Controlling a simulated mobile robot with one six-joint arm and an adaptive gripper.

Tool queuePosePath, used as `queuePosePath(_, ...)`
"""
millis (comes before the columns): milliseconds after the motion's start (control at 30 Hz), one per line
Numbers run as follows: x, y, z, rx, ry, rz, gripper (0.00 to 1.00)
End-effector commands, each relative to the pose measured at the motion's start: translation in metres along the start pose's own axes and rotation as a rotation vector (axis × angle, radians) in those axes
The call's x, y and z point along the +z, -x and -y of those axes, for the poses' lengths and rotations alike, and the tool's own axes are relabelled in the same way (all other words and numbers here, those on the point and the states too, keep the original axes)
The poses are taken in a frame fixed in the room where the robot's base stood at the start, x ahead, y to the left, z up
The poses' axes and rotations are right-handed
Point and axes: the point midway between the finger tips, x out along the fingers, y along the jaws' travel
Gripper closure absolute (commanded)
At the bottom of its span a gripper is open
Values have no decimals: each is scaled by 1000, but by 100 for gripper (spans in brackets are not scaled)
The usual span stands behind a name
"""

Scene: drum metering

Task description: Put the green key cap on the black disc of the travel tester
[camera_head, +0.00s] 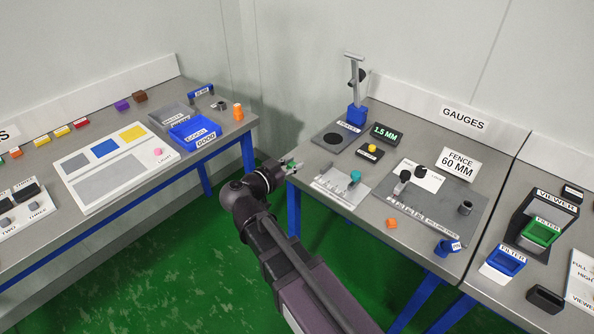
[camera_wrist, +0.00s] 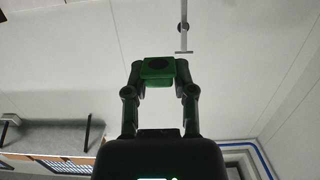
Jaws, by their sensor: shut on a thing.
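My gripper (camera_head: 288,165) is shut on the green key cap (camera_wrist: 157,66), which sits between the two fingertips in the wrist view. In the head view the gripper is in the gap between the two benches, near the left edge of the gauges bench, and little of the cap shows there. The travel tester (camera_head: 356,113) stands at the back left of that bench, with a blue post and a tall column. Its black disc (camera_head: 332,138) lies bare on the grey base plate, to the right of and beyond my gripper.
A display (camera_head: 386,134) reading 1.5 MM and a yellow button (camera_head: 371,148) stand right of the tester. The left bench holds blue (camera_head: 195,130) and grey trays and a white board (camera_head: 88,190).

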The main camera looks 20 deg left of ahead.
Motion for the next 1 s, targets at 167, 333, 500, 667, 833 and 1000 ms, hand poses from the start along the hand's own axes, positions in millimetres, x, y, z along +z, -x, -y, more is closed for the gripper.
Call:
queuePosePath(167, 32, -5, 0, 0, 0, 0, 84)
queuePosePath(333, 53, -8, 0, 0, 0, 0, 84)
queuePosePath(500, 68, -10, 0, 0, 0, 0, 84)
queuePosePath(667, 75, -11, 0, 0, 0, 0, 84)
queuePosePath(833, 76, -11, 0, 0, 0, 0, 84)
queuePosePath(1000, 75, -11, 0, 0, 0, 0, 84)
